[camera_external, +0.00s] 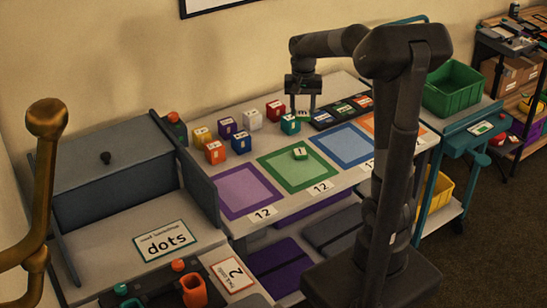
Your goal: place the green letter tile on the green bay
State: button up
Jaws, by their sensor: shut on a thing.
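My gripper (303,113) points down near the back of the table, above the left end of a dark tray. Its two fingers are shut on a small green-and-white piece, which looks like a green letter tile (303,114); its letter is too small to read. The green bay (278,168) is a green-bordered square on the table, nearer the camera than my gripper. Another small green tile (300,153) with a white face lies inside that bay, toward its upper right.
The dark tray (330,124) holds several small tiles. A teal cube (290,124) stands just left of and in front of my gripper, with several coloured cubes (252,119) further left. Purple (238,198) and blue bays (345,145) flank the green one. A green bin (452,92) stands right.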

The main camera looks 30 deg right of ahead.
jog(key=s+d+m, duration=0.2)
jog(key=s+d, duration=0.4)
jog(key=d, duration=0.2)
send_over(295, 174)
notch_tip(295, 174, down, 19)
jog(key=shift+r, duration=0.1)
jog(key=shift+w+f, duration=0.1)
jog(key=shift+f, duration=1.9)
jog(key=o, duration=0.9)
jog(key=shift+f, duration=0.1)
jog(key=shift+o, duration=0.2)
